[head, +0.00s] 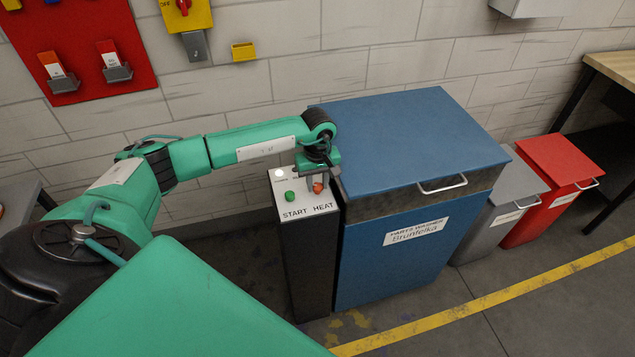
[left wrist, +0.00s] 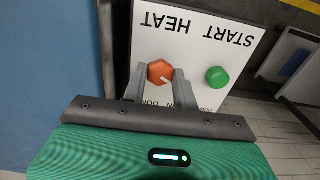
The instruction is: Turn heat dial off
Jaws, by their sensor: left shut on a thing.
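The heat dial (head: 318,187) is an orange-red knob on the white top of a dark control post (head: 309,259), above the word HEAT. In the left wrist view the dial (left wrist: 160,72) sits between the grey fingers of my left gripper (left wrist: 160,84), which is shut on it. A white pointer line on the dial slants toward the lower right of that view. In the head view my left gripper (head: 320,178) reaches down over the dial from behind. Labels beside the dial are partly hidden by the fingers. My right gripper is not in view.
A green start button (head: 289,196) and a lit white lamp (head: 280,173) are close to the dial. A blue parts washer (head: 398,262) with its lid shut stands against the post's right. Grey (head: 500,225) and red (head: 551,197) bins stand farther right. A brick wall is behind.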

